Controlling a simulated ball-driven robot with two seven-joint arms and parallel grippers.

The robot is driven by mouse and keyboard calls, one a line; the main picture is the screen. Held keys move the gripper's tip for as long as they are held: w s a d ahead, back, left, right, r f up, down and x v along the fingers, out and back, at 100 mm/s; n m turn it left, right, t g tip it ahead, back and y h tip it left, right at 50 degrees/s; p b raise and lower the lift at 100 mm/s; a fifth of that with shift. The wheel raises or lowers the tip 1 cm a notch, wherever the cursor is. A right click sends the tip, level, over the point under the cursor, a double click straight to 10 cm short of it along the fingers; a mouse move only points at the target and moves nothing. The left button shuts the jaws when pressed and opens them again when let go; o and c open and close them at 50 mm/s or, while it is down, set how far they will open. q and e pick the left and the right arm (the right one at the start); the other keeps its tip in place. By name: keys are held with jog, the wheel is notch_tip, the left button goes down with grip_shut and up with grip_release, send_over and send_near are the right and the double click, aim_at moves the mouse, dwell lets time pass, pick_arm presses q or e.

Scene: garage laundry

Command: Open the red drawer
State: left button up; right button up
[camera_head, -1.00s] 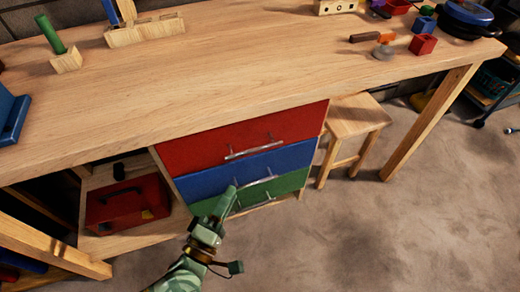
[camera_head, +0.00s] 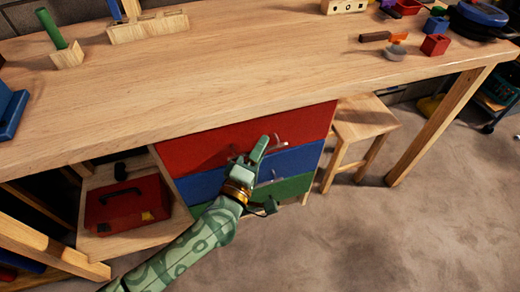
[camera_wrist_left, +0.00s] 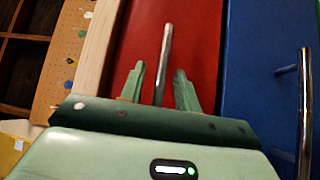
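The red drawer (camera_head: 205,150) is the top one of three under the workbench and looks closed, its front level with the blue drawer below. My left gripper (camera_head: 253,155) is in front of it at its handle (camera_head: 281,141), hiding much of the bar. In the left wrist view, the metal handle (camera_wrist_left: 166,45) runs between the two fingers of my left gripper (camera_wrist_left: 160,75), with the red front (camera_wrist_left: 205,35) behind. The fingers are open, with a gap on each side of the bar. My right gripper is not in view.
The blue drawer (camera_head: 305,158) and green drawer (camera_head: 292,188) are below; the blue one's handle (camera_wrist_left: 305,110) shows in the wrist view. A red toolbox (camera_head: 125,205) sits on a shelf to the left. A wooden stool (camera_head: 362,120) stands to the right. The floor in front is clear.

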pick_arm(q)
grip_shut()
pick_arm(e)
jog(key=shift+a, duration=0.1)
